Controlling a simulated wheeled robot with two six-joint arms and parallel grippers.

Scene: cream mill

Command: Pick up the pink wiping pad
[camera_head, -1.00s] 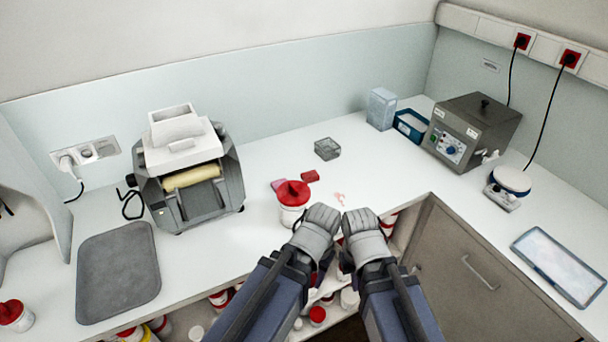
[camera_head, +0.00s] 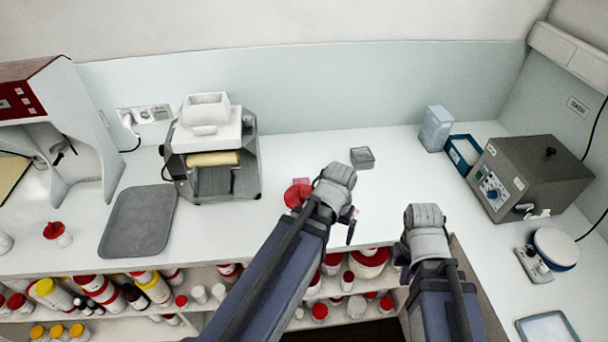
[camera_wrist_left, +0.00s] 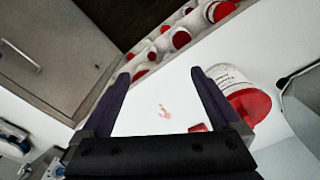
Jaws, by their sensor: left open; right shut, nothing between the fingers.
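My left gripper (camera_head: 350,226) is above the counter, right of the pad and the jar. In the left wrist view, the left gripper (camera_wrist_left: 160,82) is open and empty, with its two dark fingers apart over the counter. A red piece (camera_wrist_left: 199,128) shows at its base; the pink pad cannot be made out there. My right gripper (camera_head: 425,225) is empty near the counter's front edge, its fingertips hidden.
The red-lidded jar (camera_head: 296,195) stands close to the left gripper. A pinkish smear (camera_wrist_left: 164,110) marks the counter. Shelves of jars are below. The counter's middle right is free.

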